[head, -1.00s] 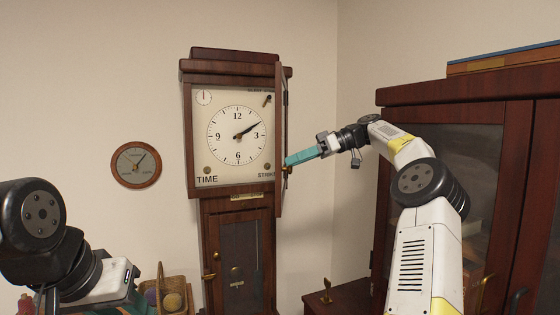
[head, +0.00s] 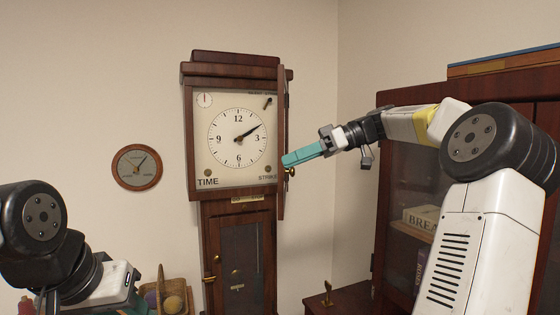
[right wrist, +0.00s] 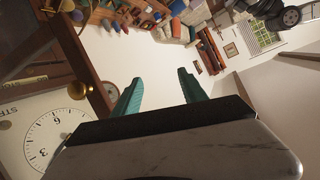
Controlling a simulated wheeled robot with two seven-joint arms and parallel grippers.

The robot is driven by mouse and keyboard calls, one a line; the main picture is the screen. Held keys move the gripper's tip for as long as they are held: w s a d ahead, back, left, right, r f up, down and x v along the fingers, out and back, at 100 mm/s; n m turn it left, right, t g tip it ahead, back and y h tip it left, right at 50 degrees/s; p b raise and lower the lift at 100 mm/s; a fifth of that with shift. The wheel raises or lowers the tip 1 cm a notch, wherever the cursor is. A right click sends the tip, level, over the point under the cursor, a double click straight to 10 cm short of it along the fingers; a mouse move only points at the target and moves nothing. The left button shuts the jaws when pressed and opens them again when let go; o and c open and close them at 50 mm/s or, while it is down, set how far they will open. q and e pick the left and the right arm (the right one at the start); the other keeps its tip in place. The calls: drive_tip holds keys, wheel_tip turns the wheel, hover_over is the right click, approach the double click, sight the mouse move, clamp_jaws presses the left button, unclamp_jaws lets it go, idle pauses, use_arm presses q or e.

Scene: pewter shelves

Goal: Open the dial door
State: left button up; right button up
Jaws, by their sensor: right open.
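The tall wooden clock has a white dial (head: 238,137) that shows uncovered. Its dial door (head: 282,205) stands swung out at the dial's right side, almost edge-on in the head view. Whether a finger touches the door is unclear. My left gripper (head: 135,304) is partly cut off at bottom left.
A dark cabinet (head: 400,98) stands at the right, behind my right arm. A low dark surface (head: 345,300) with a small brass piece is below. A round wall dial (head: 137,167) hangs left of the clock. A basket (head: 172,297) sits at the lower left.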

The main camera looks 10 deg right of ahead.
drive_tip(key=shift+s+a+r, duration=0.1)
drive_tip(key=shift+s+a, duration=0.1)
drive_tip(key=shift+s, duration=0.45)
drive_tip(key=shift+s+a, duration=0.25)
drive_tip(key=shift+s, duration=0.35)
drive_tip(key=shift+s+a+r, duration=0.1)
drive_tip(key=shift+s+a, duration=0.1)
drive_tip(key=shift+s, duration=0.45)
